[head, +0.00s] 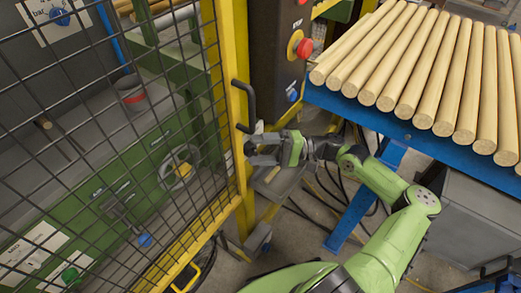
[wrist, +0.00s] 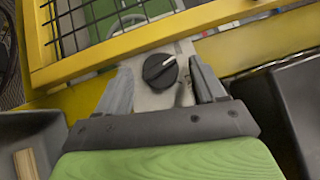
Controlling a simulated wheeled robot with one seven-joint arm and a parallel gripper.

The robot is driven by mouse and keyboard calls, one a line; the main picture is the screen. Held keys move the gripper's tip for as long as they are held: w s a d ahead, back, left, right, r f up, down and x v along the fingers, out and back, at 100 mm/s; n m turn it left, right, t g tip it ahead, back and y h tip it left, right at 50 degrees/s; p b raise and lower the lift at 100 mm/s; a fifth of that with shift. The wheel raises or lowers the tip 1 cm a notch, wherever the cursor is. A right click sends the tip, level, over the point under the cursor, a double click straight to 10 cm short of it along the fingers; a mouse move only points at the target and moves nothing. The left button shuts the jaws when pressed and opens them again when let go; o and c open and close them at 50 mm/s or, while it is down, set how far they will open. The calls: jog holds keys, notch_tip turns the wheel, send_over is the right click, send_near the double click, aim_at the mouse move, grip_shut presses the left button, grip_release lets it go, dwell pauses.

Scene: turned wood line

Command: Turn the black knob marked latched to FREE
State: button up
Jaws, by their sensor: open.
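The black knob (wrist: 160,72) is round with a white pointer line and sits on a pale grey plate (wrist: 152,99) at the yellow gate frame. The pointer aims to the upper right in the wrist view; no lettering can be read. In the head view the knob (head: 249,149) is small and dark at the gate post, partly hidden by my gripper. My gripper (head: 262,149) is open. In the wrist view its two grey fingers (wrist: 163,88) stand on either side of the knob. Whether they touch it cannot be told.
The yellow mesh gate (head: 216,100) with a black handle (head: 248,104) is close on the left. A dark control box with a red button (head: 304,48) stands above. A blue rack (head: 350,108) of wooden rods is at the right. Grey bins (wrist: 30,125) flank the gripper.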

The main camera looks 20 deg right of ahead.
jog(key=c, duration=1.1)
jog(key=shift+o, duration=0.2)
jog(key=shift+r+n+h, duration=0.1)
jog(key=shift+n+h, duration=0.2)
jog(key=shift+r+n+h+p, duration=0.15)
jog(key=shift+n+h+p, duration=0.6)
jog(key=shift+n+h, duration=0.1)
jog(key=shift+r+n+h+p, duration=0.15)
jog(key=shift+n+h+p, duration=0.6)
jog(key=shift+h, duration=0.1)
jog(key=o, duration=1.1)
jog(key=shift+c, duration=0.2)
